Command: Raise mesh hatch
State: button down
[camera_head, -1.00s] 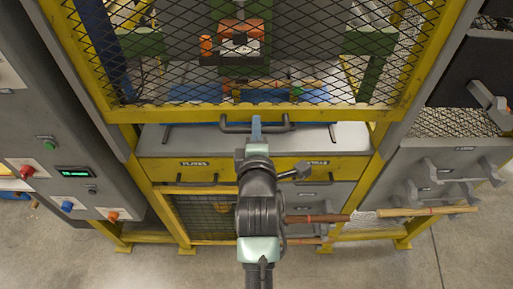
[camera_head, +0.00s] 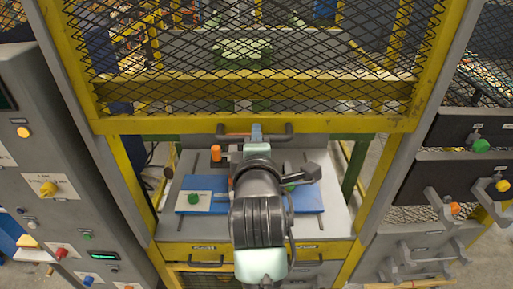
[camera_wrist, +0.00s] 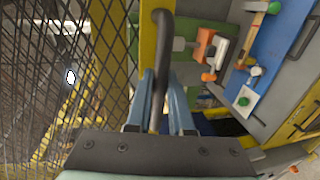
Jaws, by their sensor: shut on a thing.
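The mesh hatch is a black wire mesh in a yellow frame (camera_head: 180,124), filling the upper middle of the head view. A dark bar handle (camera_head: 283,136) runs along its lower edge. My gripper (camera_head: 257,133) is shut on this handle. In the wrist view the handle (camera_wrist: 163,30) passes between the two blue-grey fingers of my gripper (camera_wrist: 159,82), with the mesh (camera_wrist: 60,70) to the left. The hatch's lower edge is raised, and an opening shows beneath it. My arm hides part of the opening's middle.
Inside the opening is a pale worktop (camera_head: 185,228) with blue plates (camera_head: 308,197), an orange cylinder (camera_head: 215,153) and a white block with a green knob (camera_head: 194,201). A yellow drawer front (camera_head: 320,250) lies below. Grey control panels (camera_head: 60,150) stand at left; hooks and racks (camera_head: 440,205) are at right.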

jog(key=shift+r+p, duration=0.5)
jog(key=shift+r, duration=0.95)
jog(key=shift+f, duration=0.1)
jog(key=c, duration=0.8)
grip_release()
jog(key=b+v, duration=0.4)
jog(key=v, duration=0.9)
jog(key=shift+b, duration=0.4)
